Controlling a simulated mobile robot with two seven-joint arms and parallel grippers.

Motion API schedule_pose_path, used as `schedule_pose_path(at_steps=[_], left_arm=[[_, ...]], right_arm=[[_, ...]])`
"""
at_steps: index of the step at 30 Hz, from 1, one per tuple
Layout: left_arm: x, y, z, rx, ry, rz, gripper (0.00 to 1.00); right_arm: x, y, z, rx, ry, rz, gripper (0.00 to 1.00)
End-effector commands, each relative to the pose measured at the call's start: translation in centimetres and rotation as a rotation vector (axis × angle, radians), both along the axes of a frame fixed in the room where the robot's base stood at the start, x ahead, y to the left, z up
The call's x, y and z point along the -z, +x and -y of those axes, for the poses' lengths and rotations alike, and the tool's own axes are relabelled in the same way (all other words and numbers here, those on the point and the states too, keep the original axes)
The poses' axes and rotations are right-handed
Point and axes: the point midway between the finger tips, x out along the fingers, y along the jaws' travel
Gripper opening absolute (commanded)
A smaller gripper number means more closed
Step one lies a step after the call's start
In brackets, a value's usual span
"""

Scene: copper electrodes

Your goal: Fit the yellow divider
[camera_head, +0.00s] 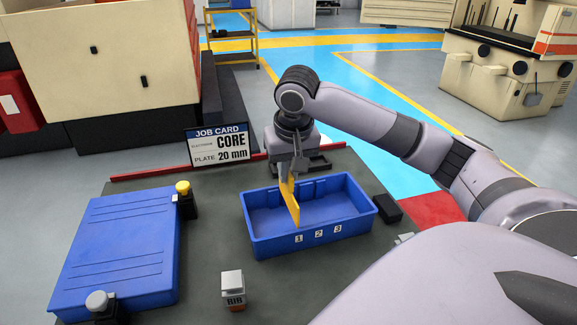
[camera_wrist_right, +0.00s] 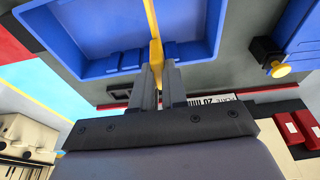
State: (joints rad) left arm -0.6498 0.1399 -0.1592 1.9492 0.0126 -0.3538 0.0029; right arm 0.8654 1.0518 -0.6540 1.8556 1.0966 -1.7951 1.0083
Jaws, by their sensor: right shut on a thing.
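The yellow divider (camera_head: 291,204) is a thin upright plate. It shows over or in the open blue bin (camera_head: 275,248), whose front wall is marked 1, 2 and 3. Its near end shows close to the 1 mark; whether it sits in a slot cannot be told. My right gripper (camera_head: 290,176) points down above the bin's far side, shut on the divider's far end. In the right wrist view, the fingers (camera_wrist_right: 157,82) pinch the divider (camera_wrist_right: 155,48), which runs away across the blue bin (camera_wrist_right: 205,47). My left gripper is not in view.
A job card (camera_head: 217,145) reading CORE, 20 mm stands behind the bin. A small block marked RIB (camera_head: 233,287) sits in front. A dark block (camera_head: 387,208) is right of the bin.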

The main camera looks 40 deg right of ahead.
Motion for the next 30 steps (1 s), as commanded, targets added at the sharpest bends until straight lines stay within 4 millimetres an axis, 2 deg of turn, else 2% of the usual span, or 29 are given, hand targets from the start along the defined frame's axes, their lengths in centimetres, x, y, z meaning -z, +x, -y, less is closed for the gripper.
schedule_pose_path(at_steps=[30], left_arm=[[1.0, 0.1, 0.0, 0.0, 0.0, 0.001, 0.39]], right_arm=[[4.2, 0.0, 0.0, 0.0, 0.001, 0.0, 0.0]])
